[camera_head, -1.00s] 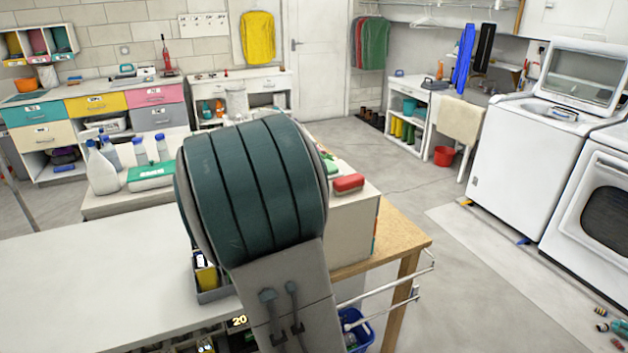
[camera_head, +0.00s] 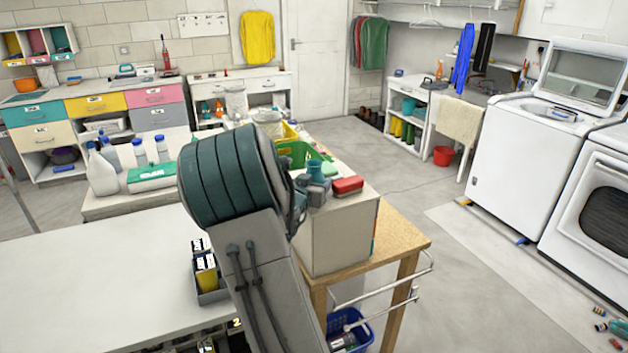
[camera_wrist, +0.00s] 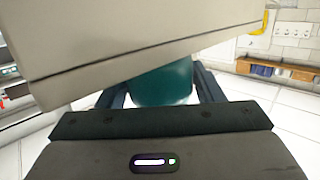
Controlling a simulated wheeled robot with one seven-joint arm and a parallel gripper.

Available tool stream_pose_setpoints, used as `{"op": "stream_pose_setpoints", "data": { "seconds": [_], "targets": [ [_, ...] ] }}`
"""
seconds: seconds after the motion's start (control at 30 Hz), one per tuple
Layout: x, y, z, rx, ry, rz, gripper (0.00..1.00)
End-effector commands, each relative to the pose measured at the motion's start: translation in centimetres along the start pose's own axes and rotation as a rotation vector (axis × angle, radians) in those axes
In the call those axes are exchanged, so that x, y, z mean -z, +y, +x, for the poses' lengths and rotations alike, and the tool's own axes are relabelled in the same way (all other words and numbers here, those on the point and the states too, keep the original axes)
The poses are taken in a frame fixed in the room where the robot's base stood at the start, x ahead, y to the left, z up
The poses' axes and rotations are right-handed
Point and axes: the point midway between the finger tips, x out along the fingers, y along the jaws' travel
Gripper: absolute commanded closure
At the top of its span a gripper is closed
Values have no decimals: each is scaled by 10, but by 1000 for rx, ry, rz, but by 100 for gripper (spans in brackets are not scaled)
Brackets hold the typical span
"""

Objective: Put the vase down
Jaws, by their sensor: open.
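The teal vase (camera_head: 316,170) shows at the top of the light box-like stand, left of a red-topped item. In the wrist view the teal vase (camera_wrist: 165,85) lies between the two dark fingers of my gripper (camera_wrist: 160,92), its upper part hidden behind a beige surface. My gripper (camera_head: 312,190) is open at the vase in the head view, partly hidden by my arm. I cannot tell whether a finger touches the vase, and its base is hidden.
The red-topped item (camera_head: 347,185) sits close to the right of the vase. A green basket (camera_head: 303,153) stands just behind. A wooden table (camera_head: 405,243) carries the stand. The white tabletop (camera_head: 90,290) at left is largely clear. A beige surface (camera_wrist: 130,40) fills the wrist view's top.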

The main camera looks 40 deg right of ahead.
Motion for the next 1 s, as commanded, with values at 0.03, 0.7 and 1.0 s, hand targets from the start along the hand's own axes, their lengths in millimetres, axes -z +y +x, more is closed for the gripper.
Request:
{"op": "stream_pose_setpoints", "data": {
  "seconds": [0.03,0.7,1.0],
  "targets": [
    [0,0,0,0,0,0,39],
    [10,0,-2,0,4,4,76],
    [53,23,-10,-3,4,8,76]
  ]
}}
